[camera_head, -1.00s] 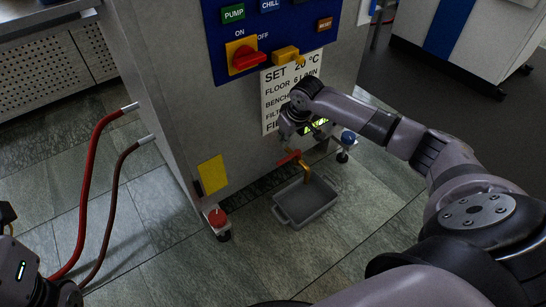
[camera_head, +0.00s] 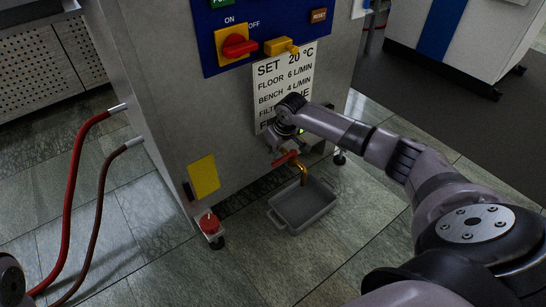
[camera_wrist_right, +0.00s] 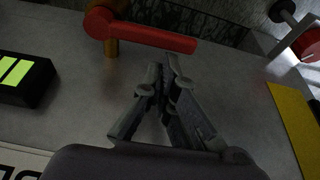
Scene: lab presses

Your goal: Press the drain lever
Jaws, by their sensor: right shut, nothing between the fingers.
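The red drain lever (camera_head: 285,159) sits on a brass spout (camera_head: 302,174) low on the grey machine's front, above a grey tray (camera_head: 303,209). In the right wrist view the red lever (camera_wrist_right: 150,38) lies across the top, pointing right from its brass pivot (camera_wrist_right: 110,47). My right gripper (camera_head: 272,148) is in front of the machine, just above and left of the lever. Its fingers (camera_wrist_right: 164,67) are shut and empty, with the tips close to the lever; I cannot tell whether they touch it. My left gripper is out of view.
A label sheet (camera_head: 283,82), a yellow selector handle (camera_head: 281,46) and a red rotary switch (camera_head: 238,45) are above. Red hoses (camera_head: 74,180) hang at left. Tiled floor lies in front.

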